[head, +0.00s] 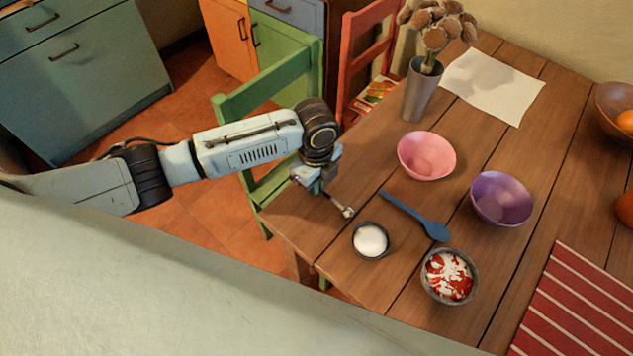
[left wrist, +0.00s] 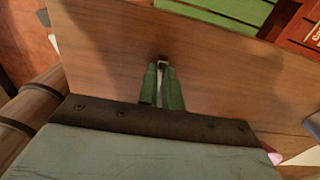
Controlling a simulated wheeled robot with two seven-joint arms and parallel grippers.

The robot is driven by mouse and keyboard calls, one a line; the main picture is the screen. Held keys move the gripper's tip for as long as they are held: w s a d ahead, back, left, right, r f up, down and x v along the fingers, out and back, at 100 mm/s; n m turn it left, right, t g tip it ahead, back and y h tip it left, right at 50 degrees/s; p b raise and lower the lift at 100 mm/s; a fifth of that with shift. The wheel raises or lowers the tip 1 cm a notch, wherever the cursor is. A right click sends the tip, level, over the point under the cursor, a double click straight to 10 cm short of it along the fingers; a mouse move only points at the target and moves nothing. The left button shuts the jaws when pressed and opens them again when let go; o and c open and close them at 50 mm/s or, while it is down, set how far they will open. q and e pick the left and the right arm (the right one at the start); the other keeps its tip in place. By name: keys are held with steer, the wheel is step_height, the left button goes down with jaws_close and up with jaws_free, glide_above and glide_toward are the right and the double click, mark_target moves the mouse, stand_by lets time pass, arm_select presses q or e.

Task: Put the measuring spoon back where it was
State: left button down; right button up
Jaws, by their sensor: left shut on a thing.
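The measuring spoon (head: 347,211) is small and metallic, with its bowl end pointing down and to the right in the head view. My left gripper (head: 319,187) is shut on its handle above the near left part of the wooden table. In the left wrist view the green fingers (left wrist: 162,85) are close together with a small bit of the spoon (left wrist: 162,63) between their tips. Most of the spoon is hidden there. A small dark bowl of white powder (head: 370,257) stands just right of and nearer than the spoon. My right gripper is not in view.
A blue spoon (head: 430,227) lies right of the gripper. Pink (head: 426,155) and purple (head: 501,200) bowls stand beyond it. A bowl of red and white food (head: 427,288) is at the front. A vase (head: 420,92) stands behind. A green chair (head: 290,75) touches the left side.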

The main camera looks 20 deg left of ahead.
arm_select(q)
steer(key=shift+f, duration=0.1)
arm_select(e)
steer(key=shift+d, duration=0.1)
arm_select(q)
steer(key=c, duration=1.7)
jaws_free()
steer(key=shift+o, duration=0.7)
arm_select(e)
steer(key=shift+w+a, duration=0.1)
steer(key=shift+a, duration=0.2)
